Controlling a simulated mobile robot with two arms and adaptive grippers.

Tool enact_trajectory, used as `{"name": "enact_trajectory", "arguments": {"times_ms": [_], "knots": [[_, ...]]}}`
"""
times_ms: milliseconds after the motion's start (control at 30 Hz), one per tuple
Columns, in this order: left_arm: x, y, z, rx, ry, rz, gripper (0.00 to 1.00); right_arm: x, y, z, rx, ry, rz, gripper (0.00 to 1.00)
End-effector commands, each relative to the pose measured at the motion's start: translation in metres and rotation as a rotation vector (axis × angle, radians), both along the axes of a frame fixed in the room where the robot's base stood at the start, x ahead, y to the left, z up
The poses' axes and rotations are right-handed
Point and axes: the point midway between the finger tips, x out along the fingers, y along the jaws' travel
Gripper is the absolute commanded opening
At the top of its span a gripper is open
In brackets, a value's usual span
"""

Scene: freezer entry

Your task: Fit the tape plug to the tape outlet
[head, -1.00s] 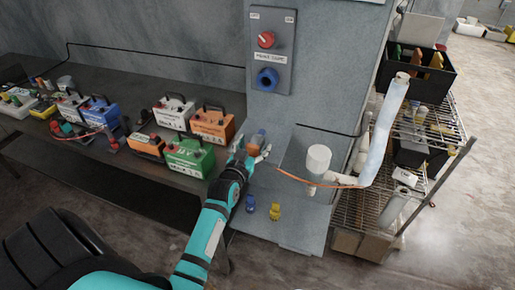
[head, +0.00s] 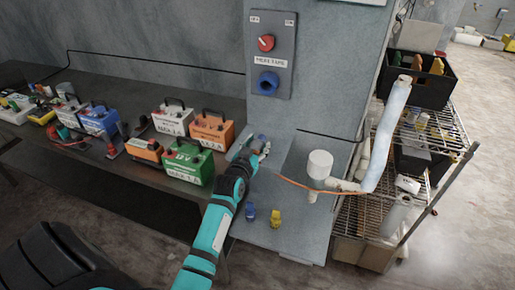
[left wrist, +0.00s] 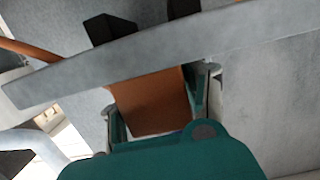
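My left gripper (head: 254,152) is at the grey column's side, right of the batteries. The left wrist view shows an orange-brown block (left wrist: 150,103), likely the tape plug, between its fingers (left wrist: 158,108); the gripper appears shut on it. A grey bar hides the block's far end. An orange cable (head: 305,186) runs from near the gripper to the white pipe. A blue round socket (head: 268,83) sits under a red switch on the column; I cannot tell whether it is the tape outlet. A small blue item (head: 262,138) is just beyond the gripper. My right gripper is not in view.
A blue plug-like piece (head: 250,212) and a yellow one (head: 275,218) are low on the grey panel. Several batteries (head: 190,165) crowd the dark bench at left. A wire rack (head: 425,165) and the white pipe (head: 320,165) stand right.

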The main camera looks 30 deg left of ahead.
Motion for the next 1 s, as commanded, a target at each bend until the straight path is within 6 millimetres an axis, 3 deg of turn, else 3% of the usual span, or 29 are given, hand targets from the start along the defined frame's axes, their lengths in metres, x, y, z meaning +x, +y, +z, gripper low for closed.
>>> {"name": "enact_trajectory", "arguments": {"times_ms": [33,233,1000], "knots": [[-0.0001,0.0000,-0.0001,0.000,0.000,0.000,0.28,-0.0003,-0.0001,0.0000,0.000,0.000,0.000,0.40],[0.0000,0.0001,0.0006,0.000,-0.001,0.000,0.03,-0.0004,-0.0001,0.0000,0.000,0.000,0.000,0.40],[-0.0091,-0.0025,-0.0005,0.000,0.001,0.000,0.03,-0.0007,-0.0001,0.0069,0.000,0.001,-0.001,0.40]]}}
